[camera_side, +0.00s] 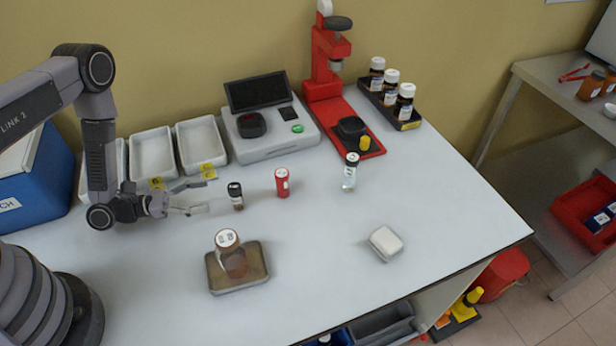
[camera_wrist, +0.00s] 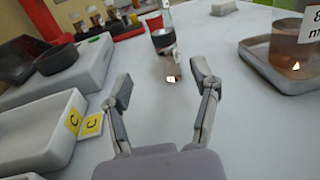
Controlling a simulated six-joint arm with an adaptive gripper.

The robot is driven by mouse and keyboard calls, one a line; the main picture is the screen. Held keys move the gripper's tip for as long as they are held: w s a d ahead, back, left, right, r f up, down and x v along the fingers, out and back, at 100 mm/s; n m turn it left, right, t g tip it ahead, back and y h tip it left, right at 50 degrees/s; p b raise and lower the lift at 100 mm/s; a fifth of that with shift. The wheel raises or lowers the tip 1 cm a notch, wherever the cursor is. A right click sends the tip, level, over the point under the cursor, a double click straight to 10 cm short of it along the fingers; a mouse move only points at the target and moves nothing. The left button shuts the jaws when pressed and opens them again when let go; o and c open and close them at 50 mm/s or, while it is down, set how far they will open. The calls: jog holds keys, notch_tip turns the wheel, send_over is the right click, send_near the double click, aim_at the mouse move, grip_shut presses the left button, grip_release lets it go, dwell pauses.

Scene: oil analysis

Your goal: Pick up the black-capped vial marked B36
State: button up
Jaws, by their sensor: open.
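A small black-capped vial with a brownish body (camera_side: 237,199) stands upright on the white bench, just right of my gripper (camera_side: 200,196). In the wrist view the same vial (camera_wrist: 171,66) is straight ahead, beyond the two fingertips of my open gripper (camera_wrist: 165,88), with nothing between them. A second black-capped vial with a clear body (camera_side: 349,179) stands farther right. I cannot read B36 on either vial.
A metal tray (camera_side: 216,282) with an amber jar (camera_side: 231,258) stands nearer the camera. White trays (camera_side: 152,155), a grey instrument (camera_side: 263,146) and a red stand (camera_side: 325,90) line the back. A white block (camera_side: 386,243) lies right. Bench front centre is clear.

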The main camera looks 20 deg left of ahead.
aim_at(236, 193)
jog(key=shift+x, duration=1.05)
jog(key=shift+s+d+x, duration=0.1)
jog(key=shift+s+x, duration=0.05)
jog(key=shift+x, duration=1.2)
jog(key=shift+s+d+x, duration=0.1)
jog(key=shift+s+x, duration=0.05)
jog(key=shift+x, duration=1.2)
jog(key=shift+f, duration=0.1)
jog(key=shift+c, duration=0.4)
grip_shut()
